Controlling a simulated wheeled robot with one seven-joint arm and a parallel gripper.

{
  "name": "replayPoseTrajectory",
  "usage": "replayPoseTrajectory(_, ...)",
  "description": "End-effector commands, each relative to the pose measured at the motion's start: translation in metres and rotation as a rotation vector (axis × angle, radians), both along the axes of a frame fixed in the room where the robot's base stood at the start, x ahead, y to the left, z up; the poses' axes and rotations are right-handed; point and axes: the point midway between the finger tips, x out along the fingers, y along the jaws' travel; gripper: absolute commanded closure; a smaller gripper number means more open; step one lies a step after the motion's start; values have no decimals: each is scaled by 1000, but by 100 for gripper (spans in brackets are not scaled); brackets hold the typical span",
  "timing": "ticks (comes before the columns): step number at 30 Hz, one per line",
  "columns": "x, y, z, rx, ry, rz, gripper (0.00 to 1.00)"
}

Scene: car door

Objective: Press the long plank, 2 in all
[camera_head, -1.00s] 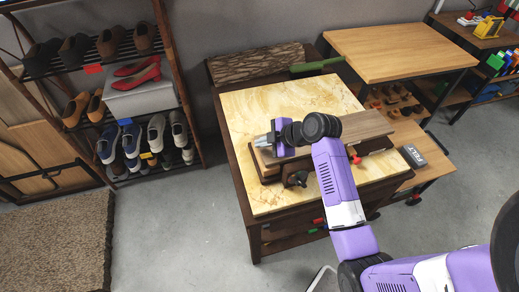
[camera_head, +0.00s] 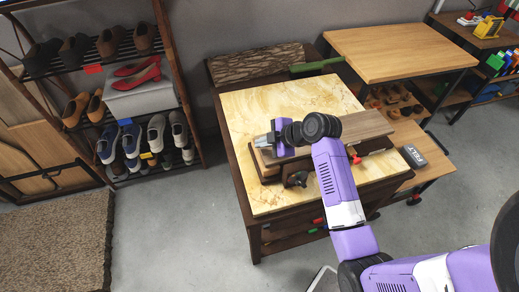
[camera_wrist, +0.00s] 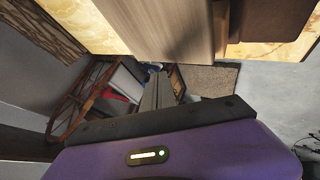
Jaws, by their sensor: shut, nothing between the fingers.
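The long plank (camera_head: 368,124) is a flat brown wooden board, lying on a darker wooden stand on the yellow-topped workbench (camera_head: 250,100). My arm crosses over it and hides its middle. My gripper (camera_head: 264,139) is shut and empty at the left end of the plank, pointing left. In the wrist view the plank (camera_wrist: 175,28) fills the upper middle, and my closed fingers (camera_wrist: 157,92) are beside it. I cannot tell whether my gripper touches the plank.
A green-handled brush (camera_head: 317,66) and a rough bark-like log (camera_head: 258,63) lie along the bench's back. A shoe rack (camera_head: 190,120) stands to the left. A second wooden table (camera_head: 400,50) is behind on the right. Floor between rack and bench is clear.

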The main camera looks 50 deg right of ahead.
Motion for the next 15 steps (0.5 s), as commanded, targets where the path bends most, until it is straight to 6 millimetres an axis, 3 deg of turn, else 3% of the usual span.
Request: replayPoseTrajectory(15,0,0,-8,0,1,0,100)
